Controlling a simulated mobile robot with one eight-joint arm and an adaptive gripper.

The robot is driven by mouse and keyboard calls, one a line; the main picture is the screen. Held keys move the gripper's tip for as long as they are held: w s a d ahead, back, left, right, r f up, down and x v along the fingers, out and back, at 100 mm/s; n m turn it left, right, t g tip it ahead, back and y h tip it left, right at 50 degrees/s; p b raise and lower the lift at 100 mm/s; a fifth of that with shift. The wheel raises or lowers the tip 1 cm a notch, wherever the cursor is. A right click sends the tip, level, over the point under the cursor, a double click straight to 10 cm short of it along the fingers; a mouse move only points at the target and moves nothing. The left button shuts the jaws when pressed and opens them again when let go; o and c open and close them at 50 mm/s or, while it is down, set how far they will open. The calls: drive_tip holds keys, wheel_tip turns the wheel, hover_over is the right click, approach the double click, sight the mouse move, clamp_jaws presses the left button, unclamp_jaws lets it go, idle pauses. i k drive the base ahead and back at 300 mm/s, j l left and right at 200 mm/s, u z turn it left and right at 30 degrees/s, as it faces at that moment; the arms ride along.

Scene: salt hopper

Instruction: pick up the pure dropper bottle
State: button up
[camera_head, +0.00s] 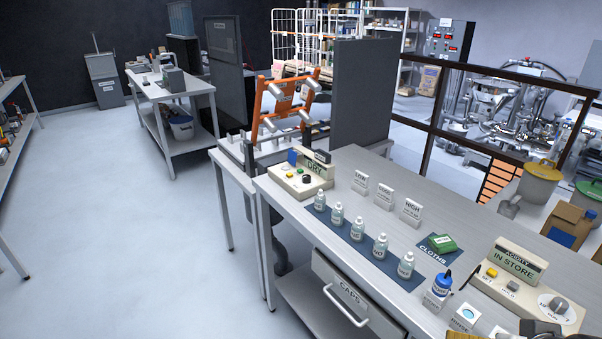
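A bottle with a blue body and a dark tip (442,282) stands near the front edge of the workbench (340,235), right of the middle. A white label sits low on it, too small to read. Several small pale bottles with white tops stand upright in a row on a dark blue mat (402,280), the nearest one (405,265) closest to the blue bottle. Their labels are also too small to read, so I cannot tell for certain which bottle is the pure one. My gripper cannot be made out in this view.
A green packet (442,243) lies on a cloths mat behind the blue bottle. An "IN STORE" console (518,270) stands right, a "DRY" console (300,178) far left. White sign cards (385,195) line the back. A caps drawer (345,300) fronts the bench. Open floor lies left.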

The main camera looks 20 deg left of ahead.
sight(320, 199)
drive_tip(key=j+z, duration=0.15)
drive_tip(key=j, duration=0.55)
drive_tip(key=j+z, duration=0.15)
drive_tip(key=j, duration=0.55)
drive_tip(key=j+z, duration=0.1)
drive_tip(key=j, duration=0.6)
drive_tip(key=k+j+z, duration=0.15)
drive_tip(key=j, duration=0.55)
drive_tip(key=j+z, duration=0.15)
drive_tip(key=j, duration=0.55)
drive_tip(key=k, duration=0.05)
